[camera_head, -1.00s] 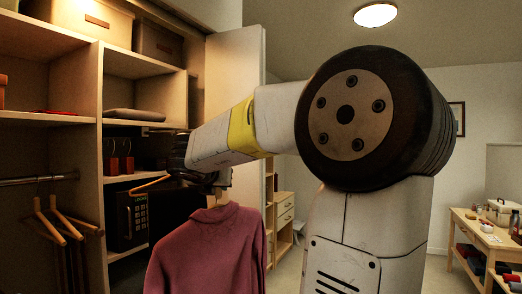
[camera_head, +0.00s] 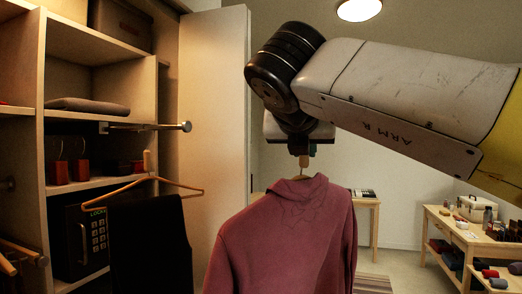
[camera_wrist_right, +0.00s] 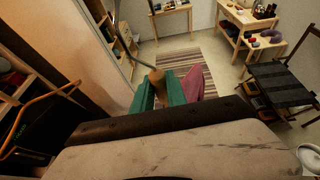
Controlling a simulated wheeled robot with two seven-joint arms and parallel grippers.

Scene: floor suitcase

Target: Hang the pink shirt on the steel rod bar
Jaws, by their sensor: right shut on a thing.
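The pink shirt (camera_head: 285,235) hangs on a wooden hanger, whose neck (camera_head: 303,161) shows just above the collar. My right gripper (camera_head: 303,148) is shut on that hanger, with the shirt hanging upright below. In the right wrist view, the green fingertips (camera_wrist_right: 165,92) close around the wooden hanger neck, and part of the pink shirt (camera_wrist_right: 190,82) shows beside them. The steel rod bar (camera_head: 155,127) sticks out from the closet and ends in a round knob, left of the shirt and apart from it. My left gripper is out of view.
An orange hanger (camera_head: 150,181) with a black garment (camera_head: 150,240) is below the rod; its hook is unclear. A black safe (camera_head: 82,240) sits on a lower shelf. A pale closet panel (camera_head: 215,120) stands behind the rod. A bench (camera_head: 468,235) is at right.

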